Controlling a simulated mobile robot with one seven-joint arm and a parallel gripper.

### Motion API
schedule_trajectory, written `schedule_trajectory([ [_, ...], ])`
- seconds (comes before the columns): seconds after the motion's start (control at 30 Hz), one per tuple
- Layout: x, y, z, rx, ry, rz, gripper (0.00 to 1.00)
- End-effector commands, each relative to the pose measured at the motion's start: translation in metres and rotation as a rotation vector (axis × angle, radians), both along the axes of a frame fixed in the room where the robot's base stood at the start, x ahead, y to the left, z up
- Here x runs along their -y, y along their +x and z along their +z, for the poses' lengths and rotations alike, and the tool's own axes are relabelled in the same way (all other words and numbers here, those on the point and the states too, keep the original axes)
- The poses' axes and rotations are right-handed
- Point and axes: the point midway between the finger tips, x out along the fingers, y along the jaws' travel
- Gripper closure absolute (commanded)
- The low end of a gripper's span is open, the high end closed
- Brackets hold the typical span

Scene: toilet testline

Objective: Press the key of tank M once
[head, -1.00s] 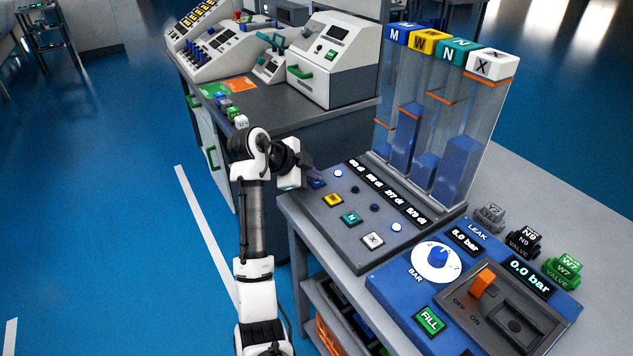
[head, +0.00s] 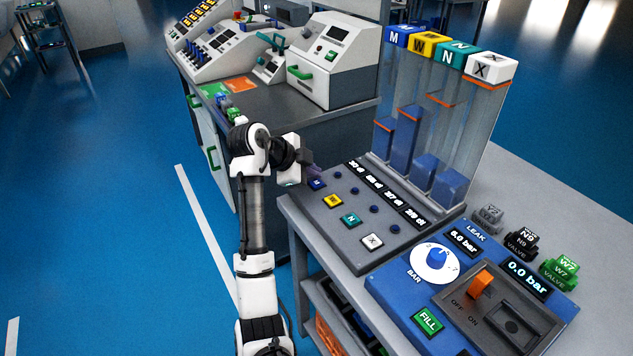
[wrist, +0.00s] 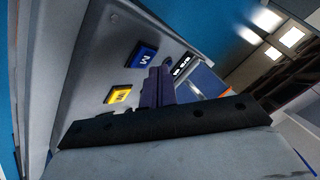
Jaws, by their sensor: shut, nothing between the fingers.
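The blue M key (head: 317,184) is at the far left end of the key row on the dark grey tank panel. It also shows in the wrist view (wrist: 144,57), uncovered. My gripper (head: 314,171) is shut and empty, its purple fingers just above and beside the M key, apart from it as far as I can see. In the wrist view the fingers (wrist: 157,88) stand together to the lower right of the key. Tank M (head: 383,138), under the blue M label (head: 397,37), holds blue liquid near an orange mark. The small lamp by key M (head: 338,174) is dark.
Keys W (head: 333,201), N (head: 351,219) and X (head: 372,241) follow along the panel. A blue leak panel (head: 385,283) with a dial and an orange switch stands in front. A grey bench (head: 345,127) with machines is behind my arm.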

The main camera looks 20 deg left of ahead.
Motion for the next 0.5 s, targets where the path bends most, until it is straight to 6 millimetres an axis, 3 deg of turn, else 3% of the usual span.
schedule_trajectory([
  [0.5, 0.000, 0.000, 0.047, 0.000, 0.001, -0.001, 1.00],
])
